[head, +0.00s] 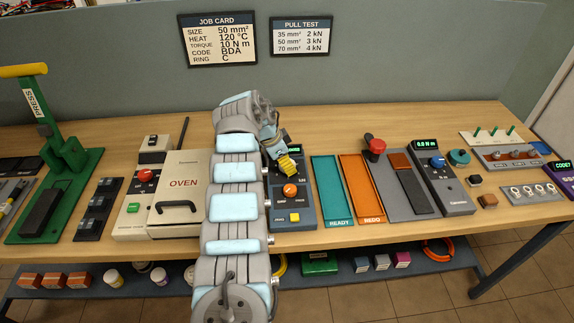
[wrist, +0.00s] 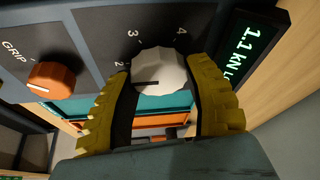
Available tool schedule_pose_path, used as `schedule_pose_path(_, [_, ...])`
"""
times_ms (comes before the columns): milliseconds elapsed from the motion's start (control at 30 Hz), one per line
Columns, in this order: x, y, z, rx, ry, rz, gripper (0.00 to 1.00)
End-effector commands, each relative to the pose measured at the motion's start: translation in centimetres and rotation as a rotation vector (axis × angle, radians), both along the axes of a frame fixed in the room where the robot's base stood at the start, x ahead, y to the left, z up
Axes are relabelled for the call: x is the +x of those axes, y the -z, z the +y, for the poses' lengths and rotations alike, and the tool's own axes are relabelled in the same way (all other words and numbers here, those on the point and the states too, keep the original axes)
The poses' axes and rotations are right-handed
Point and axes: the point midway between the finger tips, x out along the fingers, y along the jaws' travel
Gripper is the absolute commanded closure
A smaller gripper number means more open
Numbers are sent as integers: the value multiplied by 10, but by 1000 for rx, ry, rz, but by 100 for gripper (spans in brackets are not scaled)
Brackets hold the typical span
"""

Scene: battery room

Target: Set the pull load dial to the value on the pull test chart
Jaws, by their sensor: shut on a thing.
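The white pull load dial (wrist: 160,72) is between the yellow fingers of my gripper (wrist: 165,105), one on each side, in the wrist view. Its dark pointer line points left, a little below the 2 mark; marks 3 and 4 lie beyond. The green display (wrist: 252,48) reads 1.1 kN. In the head view my gripper (head: 288,165) is over the upper part of the dark pull tester (head: 306,212), hiding the dial. The pull test chart (head: 301,36) lists 35 mm² 2 kN, 50 mm² 3 kN, 70 mm² 4 kN. The job card (head: 218,39) gives size 50 mm².
An orange grip knob (wrist: 51,80) sits beside the dial, and a yellow button (head: 294,217) is lower on the tester. The oven (head: 180,168) is left, partly behind my arm. The teal ready tray (head: 334,216) and orange redo tray (head: 363,214) are right.

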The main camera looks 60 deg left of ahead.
Motion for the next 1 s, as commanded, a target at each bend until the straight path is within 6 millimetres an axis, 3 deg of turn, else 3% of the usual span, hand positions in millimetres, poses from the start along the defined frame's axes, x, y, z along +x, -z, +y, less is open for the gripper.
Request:
schedule_pose_path(400, [0, 2, 0, -2, 3, 2, 84])
schedule_pose_path(433, [0, 2, 0, -2, 3, 2, 42])
schedule_pose_path(500, [0, 2, 0, -2, 3, 1, 22])
schedule_pose_path(533, [0, 2, 0, -1, 3, 1, 19])
schedule_pose_path(1000, [-4, -9, 1, 0, 2, 0, 19])
